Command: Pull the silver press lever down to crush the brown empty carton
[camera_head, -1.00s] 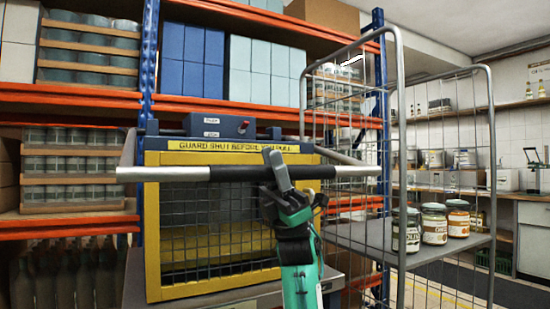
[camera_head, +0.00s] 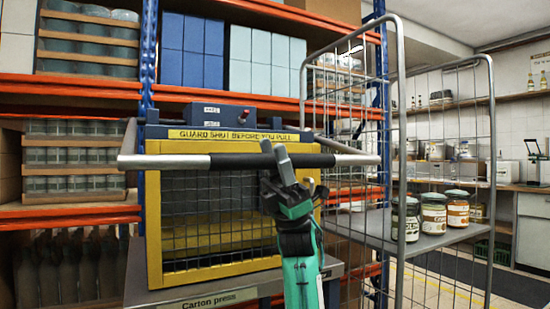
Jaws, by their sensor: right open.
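The silver press lever (camera_head: 172,161) is a horizontal bar with a black grip in the middle, across the front of the yellow-framed carton press (camera_head: 155,225). Its side arms run back on both sides of the press. My right gripper (camera_head: 279,158) is open at the right part of the black grip. One finger shows in front of the bar and rises above it; I cannot tell whether it touches. The mesh guard (camera_head: 215,215) covers the press front, and I cannot make out the brown empty carton behind it. My left gripper is not in view.
A wire-sided trolley (camera_head: 399,150) stands close on the right, with several jars (camera_head: 434,212) on its shelf. Orange-beamed racking (camera_head: 70,82) with cans and boxes fills the back and left. A counter (camera_head: 520,187) is at the far right.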

